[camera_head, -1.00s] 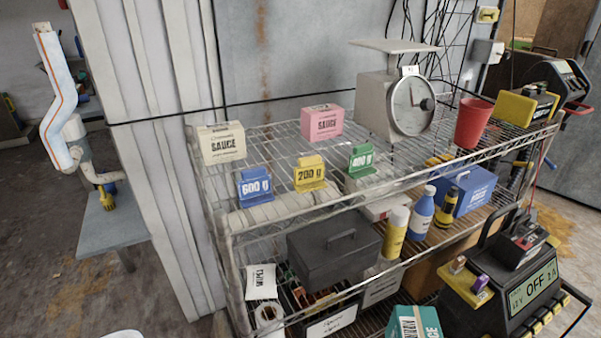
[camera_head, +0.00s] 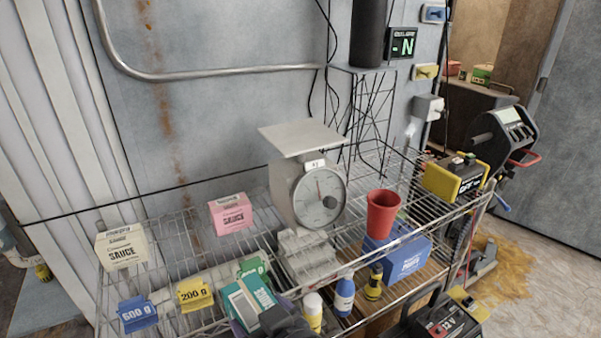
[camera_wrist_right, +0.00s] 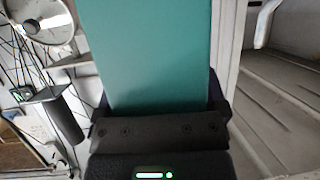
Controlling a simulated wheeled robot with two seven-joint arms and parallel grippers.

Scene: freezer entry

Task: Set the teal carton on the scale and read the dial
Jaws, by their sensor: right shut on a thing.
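The teal carton (camera_head: 240,303) is held at the front edge of the upper wire shelf in the head view, tilted, and it fills the middle of the right wrist view (camera_wrist_right: 155,50). My right gripper (camera_head: 285,320) is shut on it; the wrist view shows the jaws (camera_wrist_right: 160,108) on either side of its near end. The scale (camera_head: 290,187) stands farther back on the shelf, apart from the carton, with its flat pan (camera_head: 300,138) empty. Its round dial (camera_head: 320,195) faces forward, the needle pointing roughly up; its figures are too small to read. My left gripper is out of view.
A cream sauce box (camera_head: 122,248), a pink sauce box (camera_head: 230,213) and a red cup (camera_head: 382,212) stand on the shelf. Blue (camera_head: 137,313), yellow (camera_head: 194,293) and green (camera_head: 254,266) weights are along the front. Space above the pan is clear.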

